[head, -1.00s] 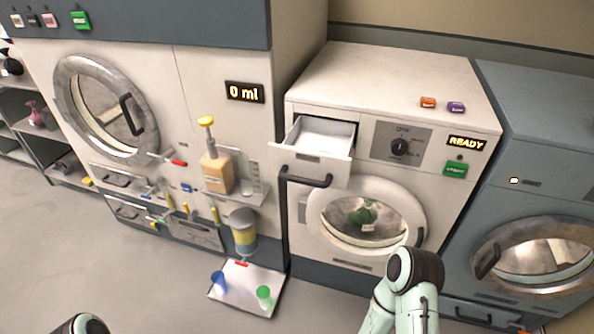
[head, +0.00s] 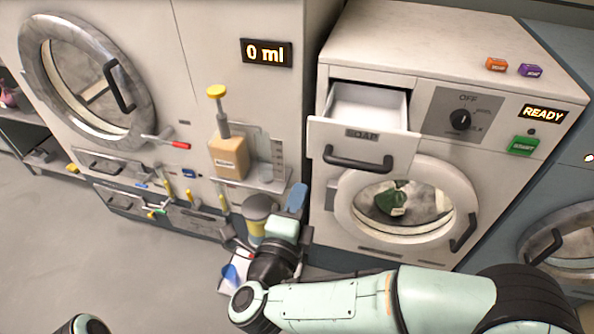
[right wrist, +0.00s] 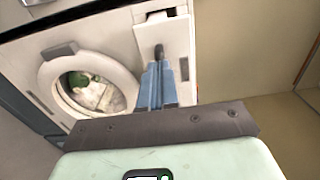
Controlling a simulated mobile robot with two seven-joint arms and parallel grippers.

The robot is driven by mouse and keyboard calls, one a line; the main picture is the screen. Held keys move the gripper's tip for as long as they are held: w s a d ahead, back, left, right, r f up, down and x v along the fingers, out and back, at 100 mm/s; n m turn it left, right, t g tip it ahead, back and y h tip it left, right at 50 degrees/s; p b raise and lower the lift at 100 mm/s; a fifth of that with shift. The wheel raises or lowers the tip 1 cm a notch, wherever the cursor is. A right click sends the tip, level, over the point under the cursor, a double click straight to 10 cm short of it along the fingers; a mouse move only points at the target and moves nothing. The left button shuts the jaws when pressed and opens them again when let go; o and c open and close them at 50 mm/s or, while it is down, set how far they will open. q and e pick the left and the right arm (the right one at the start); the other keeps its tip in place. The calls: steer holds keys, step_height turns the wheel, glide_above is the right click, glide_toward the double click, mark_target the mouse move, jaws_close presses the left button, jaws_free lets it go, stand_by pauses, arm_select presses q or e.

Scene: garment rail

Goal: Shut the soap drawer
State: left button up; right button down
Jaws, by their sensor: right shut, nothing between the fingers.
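The soap drawer (head: 340,135) is pulled out at the top left of the white washing machine. Its tray looks empty, and its front has a dark bar handle and a SOAP label. My right gripper (head: 298,196) is shut and empty, with blue fingers pointing up, below and left of the drawer front in the head view. In the right wrist view, the shut fingers (right wrist: 160,84) point towards the drawer front (right wrist: 178,35) and overlap part of it; whether they touch cannot be told. My left gripper is out of view.
The washer's round door (head: 408,205) is closed below the drawer, with a green item behind its glass. A shelf with a pump bottle (head: 229,155) stands left of the drawer. A yellow-banded container (head: 258,212) is close behind my right gripper.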

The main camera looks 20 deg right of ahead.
steer(key=p+x, duration=0.2)
steer(key=x, duration=1)
steer(key=shift+w+d, duration=0.2)
steer(key=shift+w, duration=0.2)
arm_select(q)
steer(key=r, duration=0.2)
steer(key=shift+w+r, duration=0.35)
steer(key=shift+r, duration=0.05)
arm_select(e)
steer(key=shift+w+d, duration=0.1)
steer(key=shift+w, duration=0.05)
glide_toward(331, 116)
step_height(331, 116, up, 3)
steer(key=shift+r, duration=0.15)
steer(key=p+x, duration=0.2)
steer(key=x, duration=0.7)
steer(key=shift+w+p, duration=0.35)
steer(key=shift+w, duration=0.1)
steer(key=shift+w+d, duration=0.15)
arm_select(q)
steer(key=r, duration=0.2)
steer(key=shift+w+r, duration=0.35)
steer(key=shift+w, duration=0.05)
arm_select(e)
steer(key=shift+r, duration=0.2)
steer(key=shift+d+r, duration=0.1)
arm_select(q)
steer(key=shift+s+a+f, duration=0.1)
